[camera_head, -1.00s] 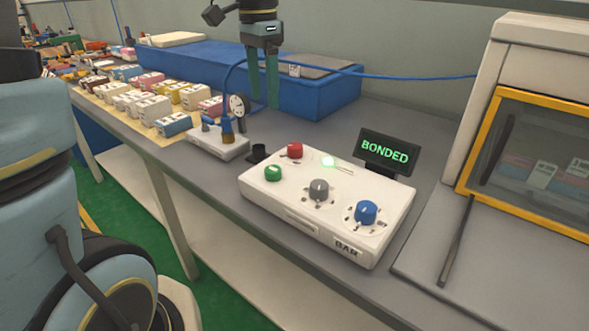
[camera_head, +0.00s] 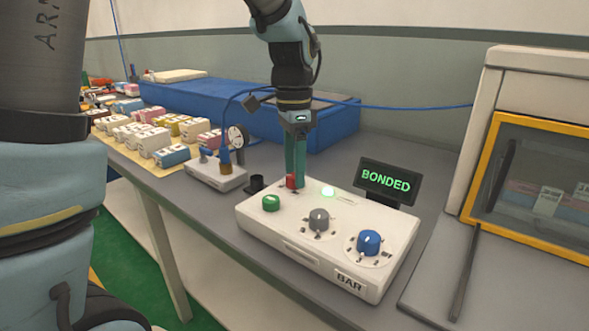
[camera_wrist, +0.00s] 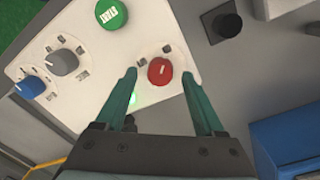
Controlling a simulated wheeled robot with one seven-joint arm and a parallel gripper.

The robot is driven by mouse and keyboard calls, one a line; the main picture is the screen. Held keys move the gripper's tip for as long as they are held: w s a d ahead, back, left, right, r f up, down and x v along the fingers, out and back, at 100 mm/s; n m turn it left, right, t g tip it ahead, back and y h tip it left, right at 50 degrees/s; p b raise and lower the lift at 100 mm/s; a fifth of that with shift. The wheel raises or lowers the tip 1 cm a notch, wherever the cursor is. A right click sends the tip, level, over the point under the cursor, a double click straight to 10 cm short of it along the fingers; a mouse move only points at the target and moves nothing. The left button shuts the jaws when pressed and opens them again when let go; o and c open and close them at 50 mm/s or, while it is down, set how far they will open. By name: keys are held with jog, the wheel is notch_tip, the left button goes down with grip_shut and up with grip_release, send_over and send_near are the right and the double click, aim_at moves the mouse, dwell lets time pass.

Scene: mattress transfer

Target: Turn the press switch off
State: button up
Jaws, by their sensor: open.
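The press control box (camera_head: 285,222) is a white panel marked BAR on the grey bench. A small green light (camera_head: 327,192) glows beside the red button. My gripper (camera_head: 297,180) points down at the red button. In the wrist view its open fingers (camera_wrist: 160,90) are spread to either side of the red button (camera_wrist: 160,71), with nothing held. Whether they touch the panel cannot be told.
A black display (camera_head: 388,183) reading BONDED stands behind the box. A blue bin (camera_head: 230,107) lies behind, and a yellow-framed cabinet (camera_head: 488,140) stands at the right.

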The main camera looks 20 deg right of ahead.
jog(key=shift+f, duration=0.3)
grip_shut()
dwell(0.5)
